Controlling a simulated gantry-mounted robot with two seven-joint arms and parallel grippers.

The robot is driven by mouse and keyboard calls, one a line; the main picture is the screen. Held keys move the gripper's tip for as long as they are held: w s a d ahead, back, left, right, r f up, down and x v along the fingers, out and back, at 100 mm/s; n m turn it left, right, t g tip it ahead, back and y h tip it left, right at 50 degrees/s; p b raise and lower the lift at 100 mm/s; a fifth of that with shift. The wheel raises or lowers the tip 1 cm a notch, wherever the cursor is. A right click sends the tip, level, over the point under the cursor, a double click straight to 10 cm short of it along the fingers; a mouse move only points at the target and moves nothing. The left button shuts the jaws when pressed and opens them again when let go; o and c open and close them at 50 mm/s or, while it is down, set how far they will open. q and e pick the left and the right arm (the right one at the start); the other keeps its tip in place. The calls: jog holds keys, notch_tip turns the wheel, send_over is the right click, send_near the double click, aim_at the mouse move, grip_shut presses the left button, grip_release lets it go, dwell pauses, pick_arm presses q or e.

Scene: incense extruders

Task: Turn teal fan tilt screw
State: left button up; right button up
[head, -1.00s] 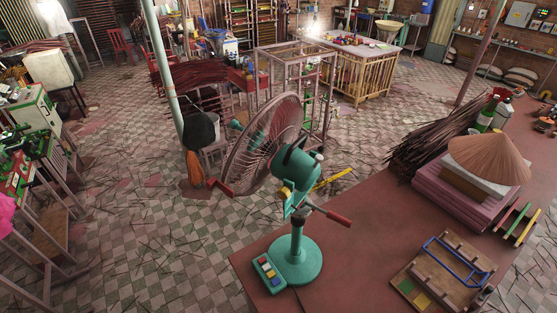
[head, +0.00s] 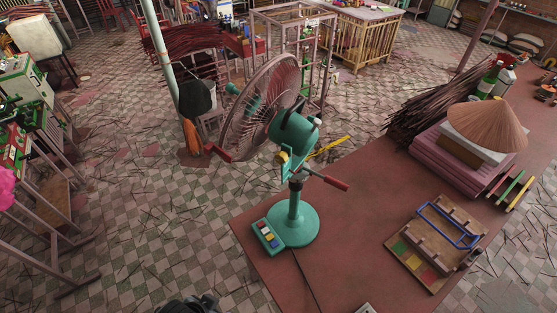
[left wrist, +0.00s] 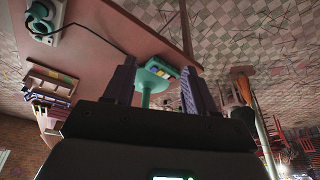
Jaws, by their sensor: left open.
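The teal fan (head: 292,215) stands upright on the red-brown table, its round cage facing left. A red-tipped handle (head: 336,183) sticks out to the right below the motor housing, and a yellow knob (head: 283,158) sits at the tilt joint. I cannot tell which of these is the tilt screw. In the left wrist view my left gripper (left wrist: 157,70) is open and empty, with the fan's teal base (left wrist: 147,82) visible beyond and between its fingers. A dark part of my left arm shows at the bottom edge of the head view. My right gripper is not in view.
On the table's right are a wooden press board (head: 436,250) with a blue handle, a conical hat (head: 487,124) on stacked blocks, and incense bundles (head: 432,112). A cable runs forward from the fan to a socket block (left wrist: 42,22). The table's front middle is mostly clear.

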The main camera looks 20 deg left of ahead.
pick_arm(q)
jog(key=shift+o, duration=0.4)
jog(key=w+d+r+n+t+b, duration=0.1)
jog(key=w+n+t, duration=0.2)
jog(key=w, duration=0.4)
jog(key=shift+d+t+h, duration=0.2)
jog(key=shift+t+h, duration=0.2)
jog(key=shift+t, duration=0.2)
jog(key=m+t+h+b, duration=0.3)
jog(key=t+b, duration=0.7)
send_near(279, 159)
jog(key=p+x, duration=0.1)
jog(key=x, duration=0.6)
jog(key=shift+w+d+r+p, duration=0.1)
jog(key=shift+w+p, duration=0.15)
jog(key=shift+p, duration=0.05)
jog(key=shift+x, duration=1)
jog(key=c, duration=1)
jog(key=shift+c, duration=0.2)
